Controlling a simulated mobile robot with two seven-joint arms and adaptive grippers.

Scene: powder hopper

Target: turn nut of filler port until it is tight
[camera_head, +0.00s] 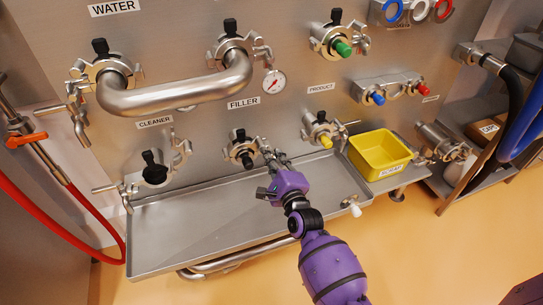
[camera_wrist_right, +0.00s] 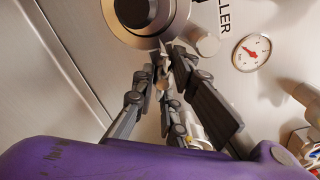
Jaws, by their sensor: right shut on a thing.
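The filler port (camera_head: 243,148) is the dark-capped, clamped fitting below the FILLER label (camera_head: 243,103). Its round end (camera_wrist_right: 148,14) shows at the top of the right wrist view. My right gripper (camera_head: 267,152) reaches up to the right side of this port. In the right wrist view its grey fingers (camera_wrist_right: 164,68) are shut on the small metal nut (camera_wrist_right: 163,76) of the clamp, just below the port's rim. The fingers hide most of the nut, so I cannot tell how tight it is. My left gripper is not in view.
A steel tray (camera_head: 190,235) runs below the ports, under my right arm. A yellow bin (camera_head: 379,154) stands right of it. A curved steel pipe (camera_head: 180,95) and a pressure gauge (camera_head: 274,83) are above. A red hose (camera_head: 75,215) hangs at the left.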

